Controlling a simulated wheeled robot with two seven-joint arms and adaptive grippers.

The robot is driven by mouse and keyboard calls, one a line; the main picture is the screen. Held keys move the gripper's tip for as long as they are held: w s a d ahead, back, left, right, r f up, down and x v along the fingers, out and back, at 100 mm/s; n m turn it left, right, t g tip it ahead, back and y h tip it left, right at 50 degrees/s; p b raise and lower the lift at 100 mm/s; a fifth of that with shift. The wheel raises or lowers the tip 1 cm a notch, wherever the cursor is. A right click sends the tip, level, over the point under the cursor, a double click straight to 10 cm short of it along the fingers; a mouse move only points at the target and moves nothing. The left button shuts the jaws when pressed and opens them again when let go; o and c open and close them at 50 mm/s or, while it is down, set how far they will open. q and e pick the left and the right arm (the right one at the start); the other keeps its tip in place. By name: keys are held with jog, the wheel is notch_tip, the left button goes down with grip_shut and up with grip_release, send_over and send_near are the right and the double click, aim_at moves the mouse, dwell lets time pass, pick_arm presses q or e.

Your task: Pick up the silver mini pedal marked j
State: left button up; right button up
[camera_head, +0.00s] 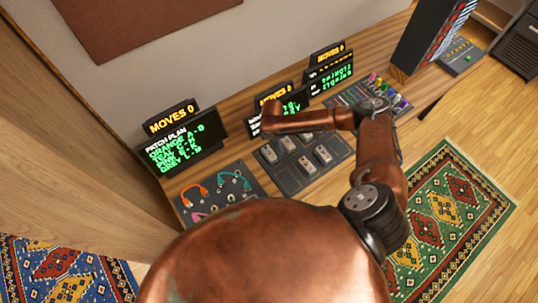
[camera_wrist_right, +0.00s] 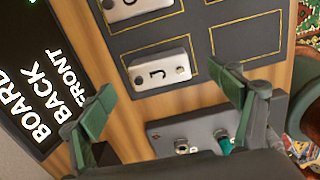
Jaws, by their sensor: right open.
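The silver mini pedal marked J (camera_wrist_right: 160,72) lies in an outlined slot of the dark pedal board (camera_wrist_right: 205,95). In the wrist view it sits between and just beyond the tips of my open right gripper (camera_wrist_right: 160,85), which is empty and apart from it. In the head view it appears to be the leftmost back pedal (camera_head: 268,154), its letter too small to read. My right arm (camera_head: 305,120) reaches over the table behind the board, and its fingers cannot be made out there. My left gripper is not in view.
Another silver pedal (camera_wrist_right: 133,8) sits in the slot above J; the slot to the right (camera_wrist_right: 250,38) is empty. A grey jack panel (camera_wrist_right: 190,130) is close below. A display (camera_wrist_right: 30,70) stands at the left. Several other pedals (camera_head: 322,155) occupy the board.

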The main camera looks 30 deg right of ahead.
aim_at(269, 153)
jog(key=shift+a+f, duration=0.3)
jog(key=shift+f, duration=0.55)
jog(key=f, duration=0.1)
jog(key=f+p, duration=0.1)
jog(key=f, duration=0.1)
jog(key=shift+w+a+f, duration=0.1)
jog(key=shift+a+f, duration=0.1)
jog(key=shift+f, duration=0.55)
jog(key=shift+c, duration=0.7)
jog(key=c, duration=1.2)
jog(key=shift+r, duration=0.1)
jog(key=shift+c, duration=0.2)
